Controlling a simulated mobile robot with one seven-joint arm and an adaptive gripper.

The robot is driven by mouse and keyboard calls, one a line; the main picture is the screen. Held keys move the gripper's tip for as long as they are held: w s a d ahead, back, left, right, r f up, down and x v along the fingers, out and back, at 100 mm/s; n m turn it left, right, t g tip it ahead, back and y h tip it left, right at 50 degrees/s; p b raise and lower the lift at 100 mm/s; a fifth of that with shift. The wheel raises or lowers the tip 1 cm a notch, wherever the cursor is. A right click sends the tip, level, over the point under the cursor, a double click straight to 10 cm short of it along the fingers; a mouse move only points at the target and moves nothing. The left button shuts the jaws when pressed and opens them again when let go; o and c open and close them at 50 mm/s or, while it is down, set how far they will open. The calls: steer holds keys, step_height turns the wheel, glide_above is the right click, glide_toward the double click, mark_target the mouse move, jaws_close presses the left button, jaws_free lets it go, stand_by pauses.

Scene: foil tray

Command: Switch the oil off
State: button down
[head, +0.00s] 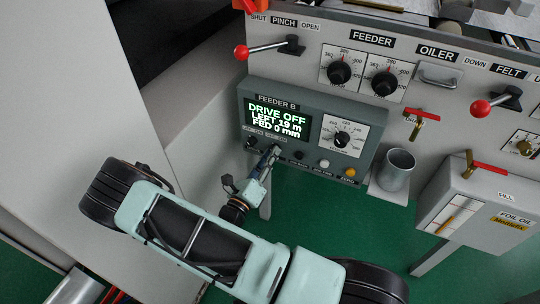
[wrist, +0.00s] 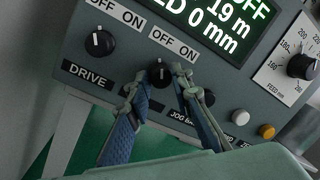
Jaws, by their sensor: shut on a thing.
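The oil switch appears to be the second black knob (wrist: 158,72) on the Feeder B panel, under its own OFF and ON labels; the name below it is hidden by my gripper. Its white mark points up in the wrist view, toward the OFF side. My gripper (wrist: 162,78) has one fingertip on either side of this knob and is shut on it. In the head view my gripper (head: 272,153) is at the panel's lower edge and covers the knob.
The drive knob (wrist: 100,42) is close on the left, its mark also toward OFF. A white button (head: 323,163) and a yellow button (head: 349,172) are to the right. The screen (head: 277,121) reads DRIVE OFF. A metal cup (head: 397,170) and the foil oil box (head: 480,205) stand farther right.

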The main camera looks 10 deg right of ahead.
steer(key=c, duration=1.7)
jaws_free()
steer(key=v, duration=1.2)
